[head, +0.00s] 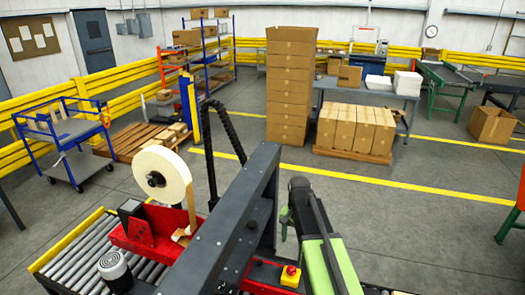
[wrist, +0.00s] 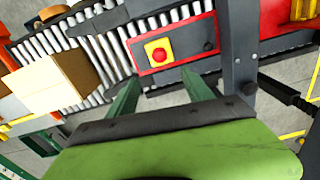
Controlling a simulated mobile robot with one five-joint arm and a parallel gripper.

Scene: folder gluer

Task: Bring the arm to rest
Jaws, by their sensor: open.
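My gripper (wrist: 160,82) shows in the wrist view with its two green fingers spread apart and nothing between them. Beyond the fingertips is a red machine panel (wrist: 182,33) with a red button on a yellow box (wrist: 157,52). I cannot tell how far the fingers are from it. In the head view my green and black arm (head: 330,262) is at the lower middle, beside the dark machine beam (head: 225,225). I cannot make out the fingers in the head view.
The roller conveyor (head: 66,262) runs along the lower left, with a tape roll (head: 162,173) above it. A carton (wrist: 50,82) lies on rollers in the wrist view. Stacked boxes (head: 290,85) and a blue cart (head: 62,135) stand farther back. Open floor (head: 420,215) lies to the right.

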